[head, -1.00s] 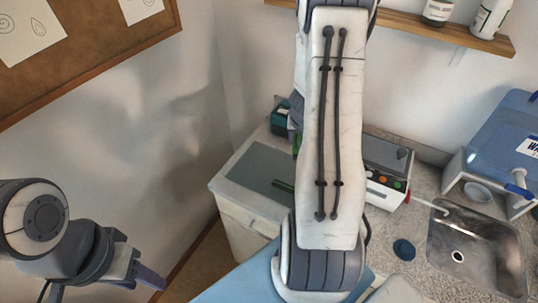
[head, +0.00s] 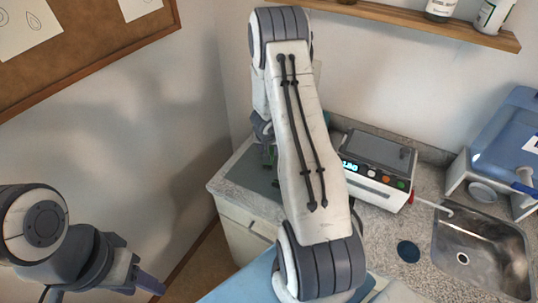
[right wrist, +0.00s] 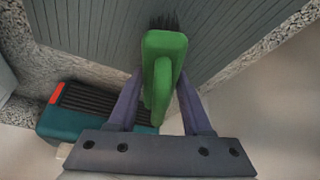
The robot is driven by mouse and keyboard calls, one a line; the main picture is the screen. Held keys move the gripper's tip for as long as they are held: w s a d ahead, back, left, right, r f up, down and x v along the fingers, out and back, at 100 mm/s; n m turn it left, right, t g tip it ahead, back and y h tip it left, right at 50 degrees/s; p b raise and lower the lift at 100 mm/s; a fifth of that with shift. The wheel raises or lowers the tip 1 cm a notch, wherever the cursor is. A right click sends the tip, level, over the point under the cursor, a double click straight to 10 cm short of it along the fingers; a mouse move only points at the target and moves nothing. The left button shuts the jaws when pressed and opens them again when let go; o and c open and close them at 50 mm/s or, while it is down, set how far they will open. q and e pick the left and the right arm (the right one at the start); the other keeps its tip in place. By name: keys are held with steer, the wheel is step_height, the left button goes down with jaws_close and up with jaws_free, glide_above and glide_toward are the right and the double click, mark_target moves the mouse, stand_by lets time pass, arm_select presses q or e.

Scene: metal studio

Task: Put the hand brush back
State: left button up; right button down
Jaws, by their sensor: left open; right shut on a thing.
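The green hand brush (right wrist: 165,50) with dark bristles is between the fingers of my right gripper (right wrist: 160,95) in the right wrist view, and the gripper is shut on it. The bristles point away from the wrist, toward a grey ribbed mat (right wrist: 95,35); I cannot tell whether they touch it. My left gripper (head: 146,279) is open and empty at the lower left, away from the counter.
A teal box with a black ribbed top and red end (right wrist: 90,115) stands beside the mat. In the head view, a white device with a screen (head: 375,165) stands right of my arm, then a sink (head: 485,245) and a blue container (head: 510,140). A shelf (head: 400,22) runs above.

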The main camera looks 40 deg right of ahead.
steer(key=shift+f, duration=0.2)
steer(key=shift+c, duration=1.7)
jaws_free()
